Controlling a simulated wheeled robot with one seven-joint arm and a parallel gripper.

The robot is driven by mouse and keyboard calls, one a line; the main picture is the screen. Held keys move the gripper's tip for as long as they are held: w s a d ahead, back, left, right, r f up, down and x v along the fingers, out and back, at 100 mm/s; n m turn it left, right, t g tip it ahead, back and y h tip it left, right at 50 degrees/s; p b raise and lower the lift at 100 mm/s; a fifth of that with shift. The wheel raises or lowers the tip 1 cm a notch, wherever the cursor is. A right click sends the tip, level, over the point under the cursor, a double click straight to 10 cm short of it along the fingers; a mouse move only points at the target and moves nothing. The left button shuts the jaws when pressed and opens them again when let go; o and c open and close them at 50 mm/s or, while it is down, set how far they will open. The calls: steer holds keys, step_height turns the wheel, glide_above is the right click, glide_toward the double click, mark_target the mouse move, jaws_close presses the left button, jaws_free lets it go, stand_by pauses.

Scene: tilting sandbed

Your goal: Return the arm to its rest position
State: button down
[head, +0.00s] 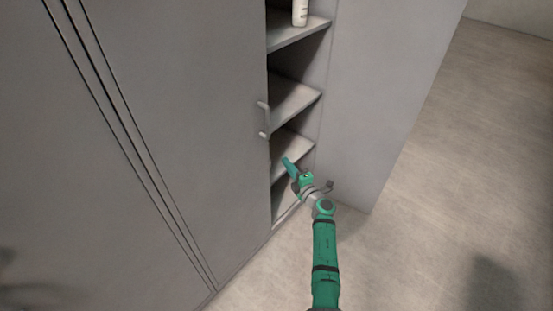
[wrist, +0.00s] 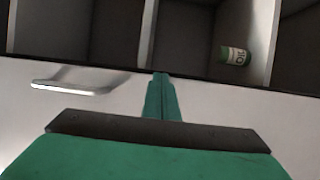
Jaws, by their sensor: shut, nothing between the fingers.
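My arm reaches up from the bottom of the head view, green with dark bands. My gripper (head: 288,162) is at its end, in front of the lower shelves of a grey cabinet (head: 150,130). In the wrist view my gripper (wrist: 161,80) is shut, its fingers together and nothing between them. The fingertips overlap the edge of the cabinet door in the wrist view; I cannot tell whether they touch it.
The cabinet's metal handle (head: 263,120) is just left of the open shelves; it also shows in the wrist view (wrist: 72,88). A white bottle (head: 300,12) stands on an upper shelf. A green-and-white container (wrist: 234,55) is inside the cabinet. Bare floor (head: 470,150) lies to the right.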

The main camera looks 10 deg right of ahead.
steer(key=s+d, duration=0.3)
steer(key=s, duration=0.2)
steer(key=shift+d, duration=0.35)
steer(key=s+a+f+m+t, duration=0.1)
steer(key=s+a+m, duration=0.25)
steer(key=a, duration=0.45)
steer(key=s+a+f+m+t, duration=0.15)
steer(key=s+a, duration=0.25)
steer(key=a, duration=0.4)
steer(key=s+a+m+h, duration=0.3)
steer(key=s+a+m, duration=0.5)
steer(key=s, duration=0.6)
steer(key=s+r+m+g+h, duration=0.1)
steer(key=s+r+m, duration=0.3)
steer(key=s, duration=1.4)
steer(key=s+r+m+g+h, duration=0.1)
steer(key=s+r+m+g, duration=0.2)
steer(key=s, duration=1.5)
step_height(320, 180, up, 2)
steer(key=shift+m, duration=0.7)
steer(key=shift+d+g, duration=0.1)
steer(key=shift+g, duration=0.15)
